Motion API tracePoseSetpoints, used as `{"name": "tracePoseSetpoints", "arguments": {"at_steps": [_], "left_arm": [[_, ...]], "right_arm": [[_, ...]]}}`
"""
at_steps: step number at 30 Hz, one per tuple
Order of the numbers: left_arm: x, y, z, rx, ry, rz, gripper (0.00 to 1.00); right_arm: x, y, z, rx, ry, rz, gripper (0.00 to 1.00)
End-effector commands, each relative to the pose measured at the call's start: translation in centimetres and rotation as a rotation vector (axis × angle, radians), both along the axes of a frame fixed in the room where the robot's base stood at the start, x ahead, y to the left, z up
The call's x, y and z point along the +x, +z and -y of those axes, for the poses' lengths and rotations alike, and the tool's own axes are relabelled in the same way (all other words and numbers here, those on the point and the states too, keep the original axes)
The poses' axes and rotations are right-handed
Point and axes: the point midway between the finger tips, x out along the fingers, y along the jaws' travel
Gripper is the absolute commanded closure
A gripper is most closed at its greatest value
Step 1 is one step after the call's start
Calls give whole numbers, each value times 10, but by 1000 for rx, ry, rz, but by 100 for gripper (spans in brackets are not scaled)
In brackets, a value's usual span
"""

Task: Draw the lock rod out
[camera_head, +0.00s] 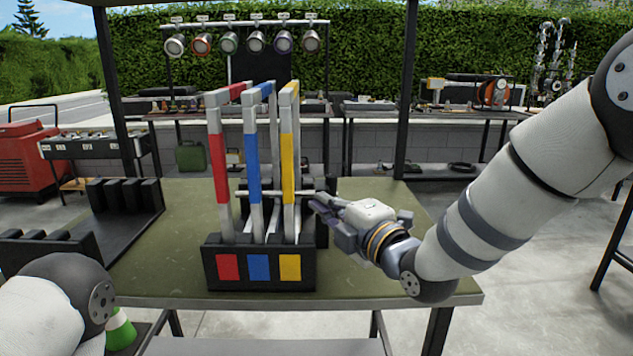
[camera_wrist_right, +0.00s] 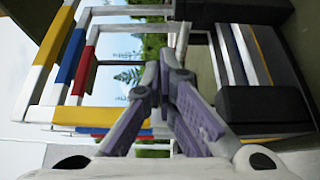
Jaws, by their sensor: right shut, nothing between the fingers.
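Three upright frames with red (camera_head: 220,165), blue (camera_head: 251,160) and yellow (camera_head: 287,155) bands stand side by side in a black slotted rack (camera_head: 212,270) on the table. The lock rod (camera_head: 304,192), a thin pale bar, runs level across the frames, with its right end near my right gripper. My right gripper (camera_head: 318,203) is shut and empty, its fingertips just right of the yellow frame by the rod's end. In the right wrist view the closed fingers (camera_wrist_right: 160,68) point toward the frames; whether they touch the rod is unclear. My left arm shows at lower left; its gripper is out of view.
The green table (camera_head: 180,210) is clear around the rack's right front. Black slotted holders (camera_head: 125,205) stand at left. Behind are a workbench (camera_head: 430,116) with tools and a rail of hanging lamps (camera_head: 245,22). A green-and-white cone (camera_head: 120,330) is below left.

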Motion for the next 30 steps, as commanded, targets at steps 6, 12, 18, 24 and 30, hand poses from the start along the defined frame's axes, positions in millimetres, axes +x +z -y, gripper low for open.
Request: {"name": "tracePoseSetpoints", "arguments": {"at_steps": [6,12,18,24,30], "left_arm": [[-1,-1,0,1,0,-4,60],[-11,-11,0,0,1,-42,60],[-24,-23,0,1,0,-87,60],[-26,-25,0,0,0,-93,60],[-24,-23,0,0,-1,-87,60]], "right_arm": [[3,-2,-2,1,1,-3,100],[32,-7,-19,3,0,-8,100],[71,-9,-41,3,0,-11,100],[91,-1,-31,3,-5,-5,100],[94,1,-14,3,-1,-2,100]]}}
